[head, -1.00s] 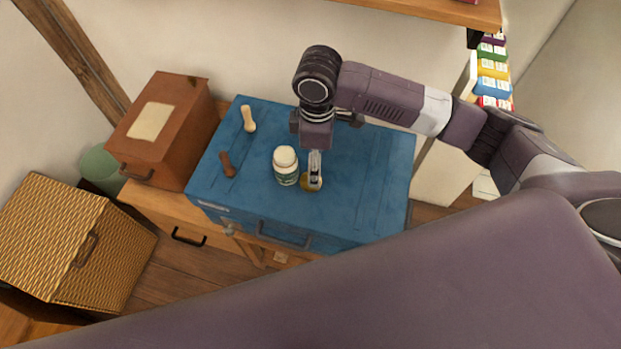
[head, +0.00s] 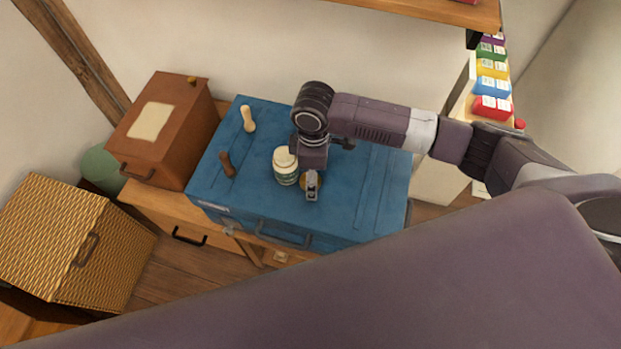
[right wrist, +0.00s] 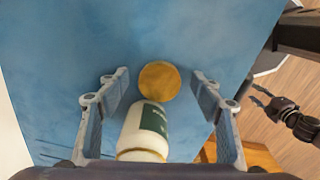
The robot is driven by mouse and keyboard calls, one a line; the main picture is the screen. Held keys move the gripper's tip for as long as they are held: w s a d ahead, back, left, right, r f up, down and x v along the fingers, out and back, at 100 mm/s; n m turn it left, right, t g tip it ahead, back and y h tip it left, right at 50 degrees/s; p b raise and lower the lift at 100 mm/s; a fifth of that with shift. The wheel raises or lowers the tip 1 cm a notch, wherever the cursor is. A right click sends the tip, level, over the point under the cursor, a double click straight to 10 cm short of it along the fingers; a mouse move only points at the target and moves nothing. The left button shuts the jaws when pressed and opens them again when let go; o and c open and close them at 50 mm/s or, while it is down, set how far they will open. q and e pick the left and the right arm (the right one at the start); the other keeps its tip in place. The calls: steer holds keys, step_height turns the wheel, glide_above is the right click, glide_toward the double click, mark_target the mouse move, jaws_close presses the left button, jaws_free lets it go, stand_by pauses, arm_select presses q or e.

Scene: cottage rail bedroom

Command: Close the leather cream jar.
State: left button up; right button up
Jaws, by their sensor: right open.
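The leather cream jar (head: 286,167) stands upright on the blue chest, white with a green label and a cream-coloured top; it also shows in the right wrist view (right wrist: 147,130). A round golden lid (right wrist: 159,81) lies flat on the chest beside it; in the head view my gripper mostly covers it. My right gripper (head: 312,187) is open and points down over the lid, just right of the jar. In the right wrist view the lid sits between its fingertips, with the jar close by. A dark part of mine, perhaps my left gripper (right wrist: 280,104), shows small at the right edge there.
The blue chest (head: 345,205) also bears a pale wooden tool (head: 248,119) and a brown one (head: 227,164) at left. A brown box (head: 160,130) and a wicker box (head: 60,240) stand further left. The chest's right side is clear.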

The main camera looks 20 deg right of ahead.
steer(key=shift+c, duration=0.2)
steer(key=c, duration=0.9)
step_height(320, 180, up, 20)
stand_by(0.5)
